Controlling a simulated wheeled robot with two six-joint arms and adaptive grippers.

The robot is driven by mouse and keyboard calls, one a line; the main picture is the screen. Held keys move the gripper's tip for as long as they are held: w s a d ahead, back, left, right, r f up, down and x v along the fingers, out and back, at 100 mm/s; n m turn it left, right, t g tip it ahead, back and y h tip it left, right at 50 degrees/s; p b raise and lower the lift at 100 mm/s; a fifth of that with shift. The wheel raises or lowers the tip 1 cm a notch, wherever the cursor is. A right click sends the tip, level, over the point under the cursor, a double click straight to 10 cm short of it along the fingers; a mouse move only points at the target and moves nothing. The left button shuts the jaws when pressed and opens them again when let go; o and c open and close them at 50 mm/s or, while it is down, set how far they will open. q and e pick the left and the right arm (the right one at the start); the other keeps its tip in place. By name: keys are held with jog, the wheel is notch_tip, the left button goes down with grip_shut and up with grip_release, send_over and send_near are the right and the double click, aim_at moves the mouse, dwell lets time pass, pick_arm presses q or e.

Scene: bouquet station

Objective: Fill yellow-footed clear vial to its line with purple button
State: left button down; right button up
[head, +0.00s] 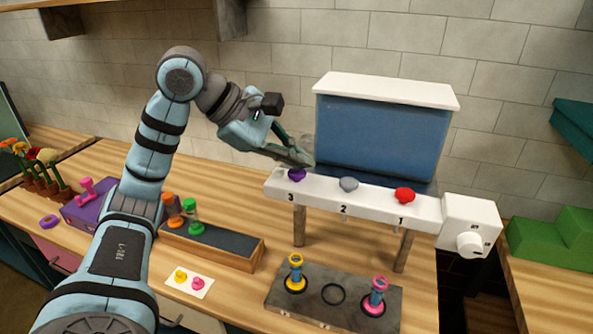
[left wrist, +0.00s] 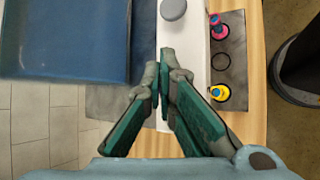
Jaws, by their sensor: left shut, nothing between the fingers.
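The purple button (head: 297,174) is at the left end of the white dispenser ledge, above the number 3. My left gripper (head: 306,160) is shut and empty, with its tips right over or beside this button; I cannot tell whether they touch. In the left wrist view the closed fingers (left wrist: 168,72) hide the button. The yellow-footed vial (head: 296,272) stands upright on the grey tray below the ledge; it also shows in the left wrist view (left wrist: 220,92). Its middle looks bluish; its line and level are too small to read. My right gripper is not in view.
The ledge also holds a grey button (head: 349,184) and a red button (head: 405,195), with a white knob (head: 470,243) at right. A pink-footed vial (head: 375,297) stands at the tray's right, beside an empty ring (head: 333,294). A blue tank (head: 380,135) rises behind.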

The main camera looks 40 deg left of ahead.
aim_at(296, 174)
pick_arm(q)
jog(key=shift+f+b, duration=0.5)
jog(key=shift+f, duration=0.1)
dwell(0.5)
jog(key=shift+r+p, duration=1.05)
jog(key=shift+p, duration=0.05)
jog(key=shift+r, duration=0.2)
notch_tip(296, 174, up, 5)
jog(key=p, duration=0.5)
jog(key=shift+f, duration=0.2)
jog(key=shift+a, duration=0.1)
dwell(0.5)
